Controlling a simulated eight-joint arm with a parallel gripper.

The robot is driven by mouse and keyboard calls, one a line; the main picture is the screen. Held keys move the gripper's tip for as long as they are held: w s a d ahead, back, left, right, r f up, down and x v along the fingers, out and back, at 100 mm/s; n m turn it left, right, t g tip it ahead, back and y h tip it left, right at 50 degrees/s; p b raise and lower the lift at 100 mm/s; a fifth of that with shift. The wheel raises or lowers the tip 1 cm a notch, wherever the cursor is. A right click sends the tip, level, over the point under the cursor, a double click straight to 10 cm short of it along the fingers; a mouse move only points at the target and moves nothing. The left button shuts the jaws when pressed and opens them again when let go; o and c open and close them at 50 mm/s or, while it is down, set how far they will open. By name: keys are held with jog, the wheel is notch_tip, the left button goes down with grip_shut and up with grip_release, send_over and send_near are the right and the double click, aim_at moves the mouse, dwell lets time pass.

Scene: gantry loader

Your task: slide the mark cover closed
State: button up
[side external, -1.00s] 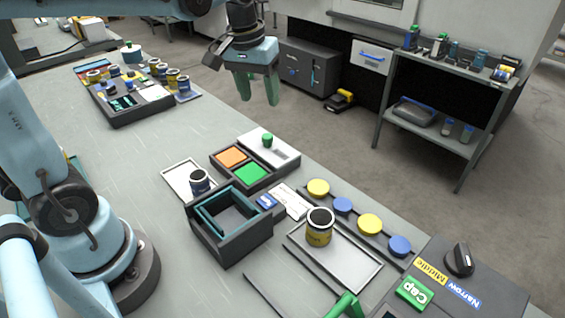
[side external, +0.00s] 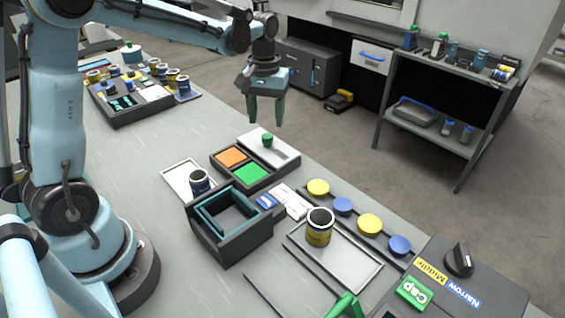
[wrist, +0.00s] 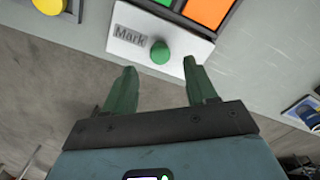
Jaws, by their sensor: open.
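The mark cover (side external: 285,156) is a white plate with a green knob (side external: 267,140). It lies beside the dark box (side external: 213,163), whose orange (side external: 231,157) and green (side external: 251,174) squares are uncovered. In the wrist view the cover (wrist: 187,46) bears the word "Mark", and its knob (wrist: 160,52) shows between my fingertips in the picture. My gripper (side external: 265,120) has green fingers, is open and empty, and hangs above the cover, apart from the knob.
A dark open-topped box (side external: 228,238) and a can (side external: 200,182) on a white tray stand in front of the cover. Another can (side external: 319,228) and a rail with yellow and blue discs (side external: 342,206) are to the right. Bare bench lies to the left.

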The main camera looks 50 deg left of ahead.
aim_at(267, 136)
jog(key=shift+f, duration=2.4)
jog(key=shift+c, duration=0.3)
grip_shut()
